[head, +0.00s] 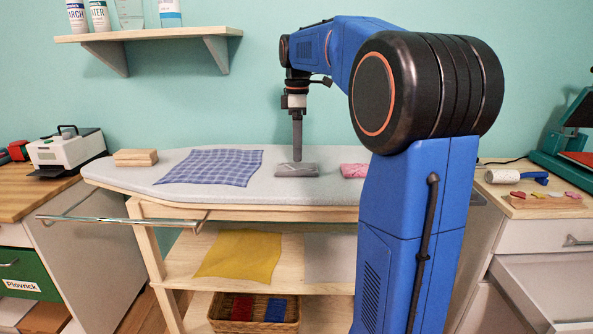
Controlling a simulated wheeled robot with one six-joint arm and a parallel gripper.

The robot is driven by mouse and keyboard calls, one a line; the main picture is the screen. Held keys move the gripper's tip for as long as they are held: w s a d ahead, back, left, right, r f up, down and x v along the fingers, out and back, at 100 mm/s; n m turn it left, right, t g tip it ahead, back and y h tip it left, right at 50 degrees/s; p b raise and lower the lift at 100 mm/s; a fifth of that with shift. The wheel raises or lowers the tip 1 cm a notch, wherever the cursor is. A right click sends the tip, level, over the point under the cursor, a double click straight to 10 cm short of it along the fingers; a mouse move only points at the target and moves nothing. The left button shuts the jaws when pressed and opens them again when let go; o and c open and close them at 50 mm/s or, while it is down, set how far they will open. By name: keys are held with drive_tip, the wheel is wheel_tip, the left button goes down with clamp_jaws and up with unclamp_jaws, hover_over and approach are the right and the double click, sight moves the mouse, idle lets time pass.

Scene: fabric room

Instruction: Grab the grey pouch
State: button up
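The grey pouch (284,171) lies flat on the light grey padded top of the ironing table (130,176), near the middle. My gripper (297,157) points straight down, its tip at the pouch's back edge in the head view. I cannot tell whether it touches the pouch or hovers just above or behind it. The fingers show as one dark narrow bar, so any gap between them is hidden.
A blue checked cloth (212,167) lies left of the pouch. A pink patterned piece (353,170) lies right, partly behind my arm. Wooden blocks (135,157) sit at the left end. A wall shelf (150,33) hangs above left. A yellow cloth (240,254) lies below.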

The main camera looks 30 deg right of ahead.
sight(296, 166)
drive_tip(key=shift+s+a+f, duration=0.1)
drive_tip(key=shift+a+f, duration=0.05)
drive_tip(key=shift+f, duration=1.25)
drive_tip(key=shift+s+a+f, duration=0.1)
drive_tip(key=shift+f, duration=1.25)
drive_tip(key=shift+c, duration=0.5)
drive_tip(key=c, duration=1)
